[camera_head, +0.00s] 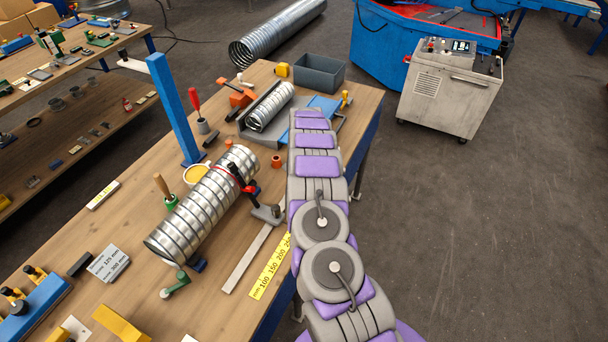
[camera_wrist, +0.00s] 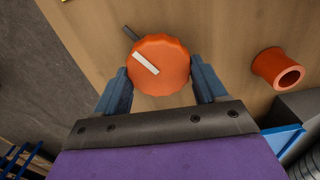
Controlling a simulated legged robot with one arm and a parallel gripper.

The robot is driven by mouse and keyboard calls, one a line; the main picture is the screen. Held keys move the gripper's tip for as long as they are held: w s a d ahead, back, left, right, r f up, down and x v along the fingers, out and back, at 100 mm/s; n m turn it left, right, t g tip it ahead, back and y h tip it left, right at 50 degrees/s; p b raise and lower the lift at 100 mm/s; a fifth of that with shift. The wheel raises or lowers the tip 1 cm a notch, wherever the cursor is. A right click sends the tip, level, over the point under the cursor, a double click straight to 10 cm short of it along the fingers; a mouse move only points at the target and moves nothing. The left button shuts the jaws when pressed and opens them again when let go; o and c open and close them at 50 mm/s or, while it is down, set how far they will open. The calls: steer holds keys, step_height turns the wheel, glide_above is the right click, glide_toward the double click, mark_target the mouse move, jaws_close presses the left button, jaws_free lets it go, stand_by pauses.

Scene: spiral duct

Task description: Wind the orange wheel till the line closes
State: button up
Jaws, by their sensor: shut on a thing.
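The orange wheel (camera_wrist: 168,72) shows in the wrist view, round with a scalloped rim, over the wooden table. A white bar (camera_wrist: 145,63) lies slanted on its top. A dark bar (camera_wrist: 130,33) sticks out beyond its upper-left rim. The two bars run at a similar slant but are offset sideways, with a strip of orange between them. My gripper (camera_wrist: 160,82) has one blue finger on each side of the wheel and is shut on it. In the head view my purple and grey arm hides the wheel and the fingers.
A grey tray with a blue plate (camera_wrist: 284,141) is at lower right. In the head view a large spiral duct (camera_head: 204,205), a red-handled clamp (camera_head: 249,190) and a blue post (camera_head: 173,105) stand left of my arm.

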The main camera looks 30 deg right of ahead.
steer(key=shift+w+r, duration=0.2)
steer(key=o, duration=1)
steer(key=shift+s+f, duration=0.1)
steer(key=shift+f, duration=0.05)
steer(key=shift+o, duration=0.2)
step_height(320, 180, up, 17)
